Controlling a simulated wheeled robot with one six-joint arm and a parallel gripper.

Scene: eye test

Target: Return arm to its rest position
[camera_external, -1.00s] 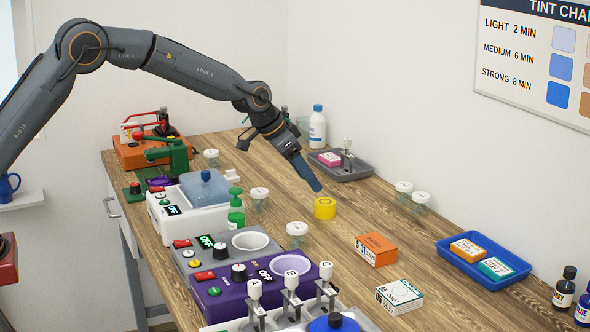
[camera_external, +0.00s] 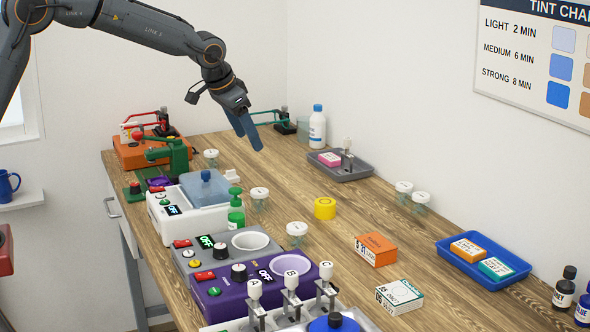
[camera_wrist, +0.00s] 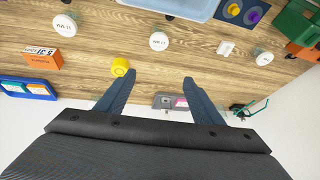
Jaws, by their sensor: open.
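My gripper (camera_external: 249,139) hangs above the back part of the wooden table in the external view, apart from everything on it. Its two blue fingers are spread, with nothing between them, as the wrist view (camera_wrist: 158,82) also shows. A yellow round piece (camera_external: 325,208) stands on the table to the right of and below my gripper in the external view. It also shows in the wrist view (camera_wrist: 120,67), just left of the left finger. My arm reaches in from the upper left.
The wooden table (camera_external: 345,270) holds a white bath with a blue lid (camera_external: 205,188), a green pump bottle (camera_external: 236,212), white-lidded jars (camera_external: 297,229), an orange box (camera_external: 376,249) and a grey tray (camera_external: 340,174). A blue tray (camera_external: 452,263) sits at the right. A wall stands behind.

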